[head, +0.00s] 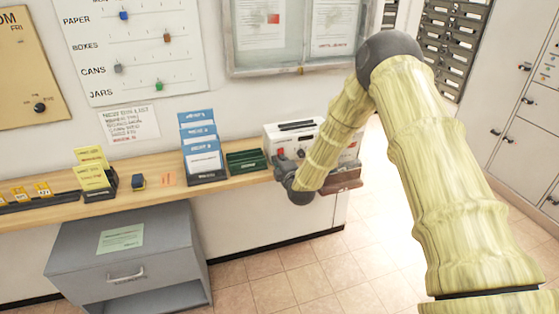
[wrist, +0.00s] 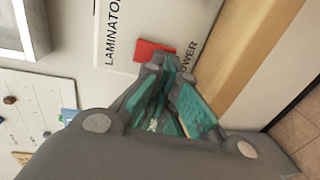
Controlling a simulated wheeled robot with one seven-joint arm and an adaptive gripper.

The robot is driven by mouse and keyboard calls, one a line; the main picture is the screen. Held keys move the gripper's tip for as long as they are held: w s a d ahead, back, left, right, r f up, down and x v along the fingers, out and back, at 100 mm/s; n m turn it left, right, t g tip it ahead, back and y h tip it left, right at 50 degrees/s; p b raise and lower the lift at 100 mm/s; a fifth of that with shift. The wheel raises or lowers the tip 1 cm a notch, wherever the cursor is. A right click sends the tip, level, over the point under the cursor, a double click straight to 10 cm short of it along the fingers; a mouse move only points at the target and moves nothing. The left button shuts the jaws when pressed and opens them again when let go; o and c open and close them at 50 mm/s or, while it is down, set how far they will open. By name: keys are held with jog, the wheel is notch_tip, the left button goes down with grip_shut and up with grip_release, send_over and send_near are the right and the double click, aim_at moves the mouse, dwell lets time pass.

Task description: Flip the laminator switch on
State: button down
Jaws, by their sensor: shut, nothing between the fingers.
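The laminator (head: 272,140) is a white box with dark slots on top, standing on the wooden shelf in the head view. My arm covers part of its front. In the wrist view its white front panel (wrist: 190,15) carries the words LAMINATOR and POWER. A red switch (wrist: 150,48) sits between these words. My gripper (wrist: 168,66) is shut and empty, with its teal-padded fingertips right at the switch's lower edge in the picture, overlapping it slightly. I cannot tell whether they touch it. In the head view my gripper is at the laminator's front, mostly hidden by my wrist.
The wooden shelf (head: 150,198) runs along the wall. A blue leaflet holder (head: 203,150) and a dark green tray (head: 246,161) stand left of the laminator. A grey cabinet (head: 130,247) is below the shelf. Tiled floor (head: 320,277) is free at the right.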

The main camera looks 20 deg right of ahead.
jog(key=shift+f+b, duration=0.15)
jog(key=shift+b, duration=0.15)
jog(key=shift+w+f+t+b, duration=0.2)
jog(key=shift+f+t+b, duration=0.1)
jog(key=shift+b, duration=0.6)
jog(key=shift+w+r, duration=0.1)
jog(key=shift+r, duration=0.2)
jog(key=s+f+b, duration=0.2)
jog(key=s+b, duration=0.1)
jog(key=s, duration=1.1)
jog(key=shift+d, duration=0.3)
jog(key=shift+f, duration=0.1)
